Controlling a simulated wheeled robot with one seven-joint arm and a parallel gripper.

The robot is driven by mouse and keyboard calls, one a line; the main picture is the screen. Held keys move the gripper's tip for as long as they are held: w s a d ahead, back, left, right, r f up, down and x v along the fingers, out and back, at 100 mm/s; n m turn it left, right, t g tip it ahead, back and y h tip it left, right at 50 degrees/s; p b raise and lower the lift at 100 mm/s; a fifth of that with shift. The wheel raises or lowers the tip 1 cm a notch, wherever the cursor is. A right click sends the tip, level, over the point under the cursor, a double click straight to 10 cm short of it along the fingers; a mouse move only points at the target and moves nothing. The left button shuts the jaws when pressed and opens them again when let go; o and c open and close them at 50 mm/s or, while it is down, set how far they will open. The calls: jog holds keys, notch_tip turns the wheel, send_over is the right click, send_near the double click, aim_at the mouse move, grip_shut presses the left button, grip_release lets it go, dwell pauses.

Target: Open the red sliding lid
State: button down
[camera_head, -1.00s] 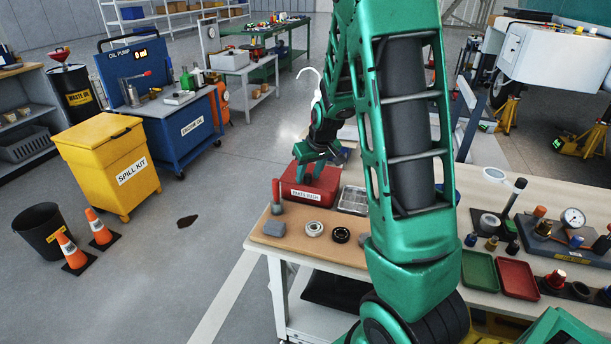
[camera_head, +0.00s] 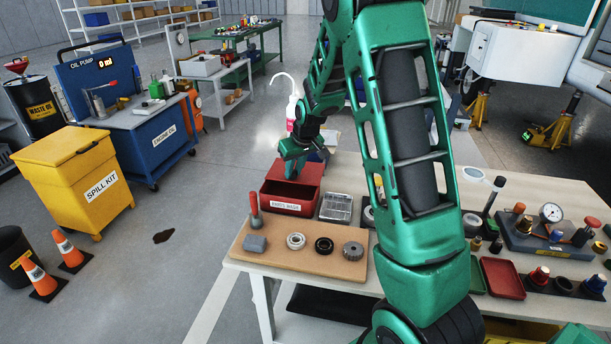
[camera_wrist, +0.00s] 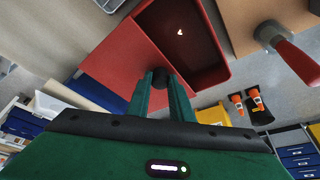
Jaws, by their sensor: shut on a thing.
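The red box with the "PARTS WASH" label (camera_head: 287,206) stands on the far left of the white workbench, behind the brown board. Its red sliding lid (camera_head: 299,169) is pushed back toward the rear, and the front part of the box is open. In the wrist view the dark inside (camera_wrist: 185,40) shows beside the flat red lid (camera_wrist: 120,55). My gripper (camera_head: 290,165) is over the lid. In the wrist view its two fingers (camera_wrist: 161,84) are closed around a dark round knob (camera_wrist: 160,76) on the lid.
The brown board (camera_head: 300,262) in front carries a red-handled tool (camera_head: 254,208), a grey block and several round parts. A metal tray (camera_head: 336,208) stands right of the box. A white bottle with a bent spout (camera_head: 291,108) is behind. Red and green trays lie farther right.

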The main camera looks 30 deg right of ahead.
jog(key=w+d, duration=0.2)
jog(key=w, duration=0.1)
jog(key=shift+d, duration=0.25)
jog(key=c, duration=1.6)
grip_release()
jog(key=shift+o, duration=0.2)
jog(key=v, duration=1)
jog(key=shift+s+r, duration=0.2)
jog(key=shift+r, duration=0.1)
jog(key=shift+s, duration=0.1)
